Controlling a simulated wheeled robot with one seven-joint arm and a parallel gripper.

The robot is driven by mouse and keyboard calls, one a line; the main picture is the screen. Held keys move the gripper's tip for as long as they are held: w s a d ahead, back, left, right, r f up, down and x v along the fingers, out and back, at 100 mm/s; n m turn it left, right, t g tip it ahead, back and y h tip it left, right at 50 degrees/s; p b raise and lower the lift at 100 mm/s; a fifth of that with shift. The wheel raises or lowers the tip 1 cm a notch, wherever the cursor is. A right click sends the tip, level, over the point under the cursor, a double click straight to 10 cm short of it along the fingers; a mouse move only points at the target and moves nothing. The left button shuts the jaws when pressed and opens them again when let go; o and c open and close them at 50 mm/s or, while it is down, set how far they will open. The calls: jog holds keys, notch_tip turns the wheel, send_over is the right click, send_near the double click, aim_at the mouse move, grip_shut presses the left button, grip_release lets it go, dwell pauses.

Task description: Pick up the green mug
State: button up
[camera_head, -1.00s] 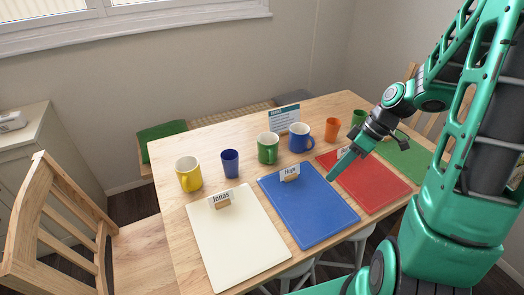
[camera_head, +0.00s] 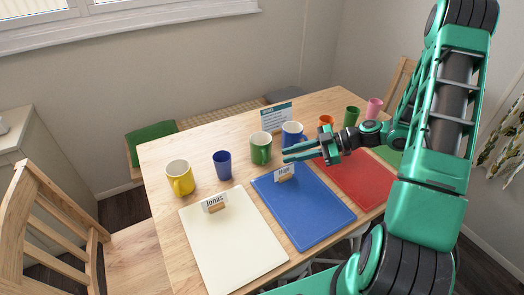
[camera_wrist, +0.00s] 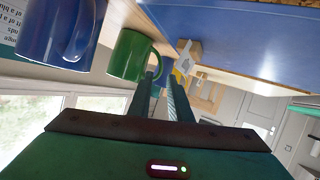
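The green mug (camera_head: 260,150) stands upright on the wooden table (camera_head: 160,151), between a small blue cup (camera_head: 222,164) and the blue mug (camera_head: 291,132). In the wrist view the green mug (camera_wrist: 126,56) is just ahead of the fingertips, its handle facing them. My gripper (camera_head: 285,155) is right of and in front of the green mug, above the far end of the blue board. Its two fingers are a little apart with nothing between them, as the wrist view (camera_wrist: 162,78) shows. I cannot tell whether a fingertip touches the handle.
A name card (camera_head: 285,172) stands on the blue board (camera_head: 305,210) below my gripper. A yellow mug (camera_head: 179,178) is at left; an orange cup (camera_head: 325,121), green cup (camera_head: 351,116) and pink cup (camera_head: 374,107) are at right. An information sign (camera_head: 277,116) stands behind the mugs.

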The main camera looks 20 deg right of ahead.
aim_at(264, 158)
jog(key=x, duration=0.9)
jog(key=shift+w+a, duration=0.25)
jog(key=shift+a, duration=0.1)
jog(key=shift+r, duration=0.1)
grip_shut()
